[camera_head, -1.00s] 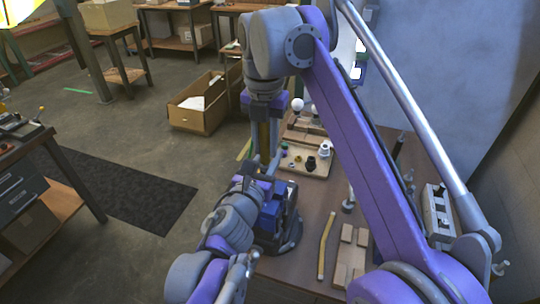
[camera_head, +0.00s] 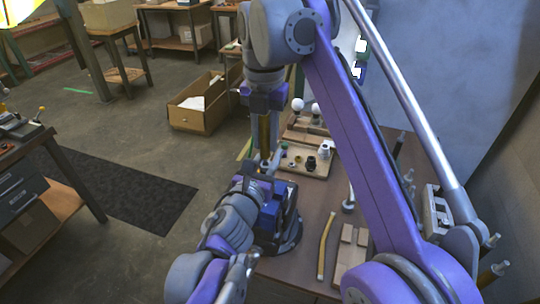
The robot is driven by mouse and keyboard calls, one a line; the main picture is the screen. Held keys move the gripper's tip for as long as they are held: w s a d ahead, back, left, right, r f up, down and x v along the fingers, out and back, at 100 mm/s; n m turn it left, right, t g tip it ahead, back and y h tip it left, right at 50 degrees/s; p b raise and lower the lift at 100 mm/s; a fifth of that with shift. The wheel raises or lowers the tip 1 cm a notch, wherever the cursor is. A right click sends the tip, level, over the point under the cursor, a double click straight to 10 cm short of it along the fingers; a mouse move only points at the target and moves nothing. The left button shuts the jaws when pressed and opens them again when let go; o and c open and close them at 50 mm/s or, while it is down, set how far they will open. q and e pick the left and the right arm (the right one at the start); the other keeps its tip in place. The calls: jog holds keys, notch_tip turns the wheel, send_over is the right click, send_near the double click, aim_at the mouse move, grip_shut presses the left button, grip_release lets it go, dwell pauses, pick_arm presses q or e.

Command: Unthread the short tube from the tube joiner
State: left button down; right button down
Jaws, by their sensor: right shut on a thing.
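The short tube (camera_head: 264,132) is a brass-coloured, upright tube below my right gripper. My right gripper (camera_head: 264,110) points down and is shut on the tube's upper part. The tube's lower end goes down to dark and grey parts around my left gripper (camera_head: 262,168), which comes in low from the left. The tube joiner cannot be made out there. Whether the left fingers are open or shut is too small and covered to tell. I cannot tell whether tube and joiner are still threaded together.
A blue and dark fixture (camera_head: 278,217) stands on the brown table (camera_head: 304,262) beside my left gripper. A tray (camera_head: 318,170) with small parts and white bulbs (camera_head: 315,108) lie behind.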

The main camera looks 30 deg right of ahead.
jog(key=shift+r, duration=0.9)
pick_arm(q)
jog(key=c, duration=0.5)
grip_release()
jog(key=shift+a, duration=0.1)
jog(key=f+v, duration=0.1)
jog(key=v, duration=1.1)
pick_arm(e)
jog(key=shift+r+p, duration=0.35)
jog(key=shift+r, duration=0.05)
jog(key=shift+r+p, duration=1.55)
jog(key=shift+r, duration=0.1)
pick_arm(q)
jog(key=r, duration=0.5)
jog(key=shift+w+r, duration=0.35)
jog(key=shift+s, duration=0.1)
